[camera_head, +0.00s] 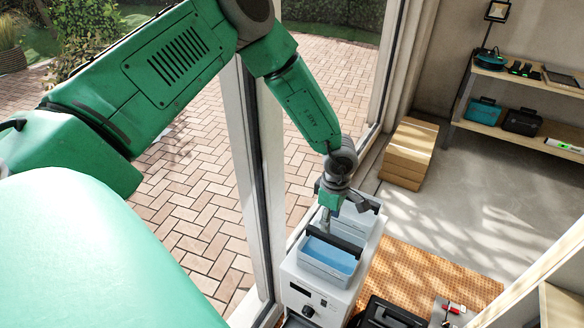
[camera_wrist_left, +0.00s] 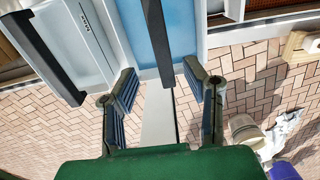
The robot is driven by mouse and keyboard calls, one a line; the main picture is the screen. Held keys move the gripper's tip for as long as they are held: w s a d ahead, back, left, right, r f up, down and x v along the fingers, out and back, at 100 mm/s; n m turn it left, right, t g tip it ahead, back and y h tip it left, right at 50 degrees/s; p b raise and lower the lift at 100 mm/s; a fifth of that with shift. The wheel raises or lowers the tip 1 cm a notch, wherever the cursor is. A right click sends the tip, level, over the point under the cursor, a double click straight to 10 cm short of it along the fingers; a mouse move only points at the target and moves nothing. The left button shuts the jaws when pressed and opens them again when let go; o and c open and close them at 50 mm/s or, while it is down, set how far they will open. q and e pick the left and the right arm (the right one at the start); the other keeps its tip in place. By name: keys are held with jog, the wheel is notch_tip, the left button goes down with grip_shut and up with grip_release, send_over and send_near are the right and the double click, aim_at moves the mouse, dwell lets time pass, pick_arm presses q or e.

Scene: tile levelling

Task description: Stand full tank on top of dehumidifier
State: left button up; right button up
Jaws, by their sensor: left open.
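The white dehumidifier (camera_head: 302,280) stands by the glazed door frame in the head view. The full tank (camera_head: 327,262), a pale open box of blue water with a black bar handle (camera_head: 338,241), appears to stand on its top. In the left wrist view the blue water of the full tank (camera_wrist_left: 186,25) fills the top middle. My left gripper (camera_head: 327,224) is above the tank at its handle. In the wrist view its open fingers (camera_wrist_left: 163,88) are on either side of the handle's end, with gaps visible. My right gripper is not in view.
A second pale tank (camera_head: 366,219) with a dark handle is just behind; in the wrist view it (camera_wrist_left: 85,42) bears a MAX mark. Cardboard boxes (camera_head: 408,150), a tool shelf (camera_head: 487,111) and a black case (camera_head: 388,313) stand to the right. Concrete floor (camera_head: 460,200) is clear.

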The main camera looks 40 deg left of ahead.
pick_arm(q)
jog(key=s+d+f+m, duration=0.1)
jog(key=s+f+m, duration=0.1)
jog(key=s+m, duration=0.8)
jog(key=s+d+f+m, duration=0.2)
jog(key=s+m, duration=0.9)
jog(key=s, duration=0.7)
jog(key=shift+s+d+t, duration=0.3)
jog(key=shift+s, duration=0.05)
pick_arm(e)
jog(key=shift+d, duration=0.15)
pick_arm(q)
jog(key=shift+d+f, duration=0.1)
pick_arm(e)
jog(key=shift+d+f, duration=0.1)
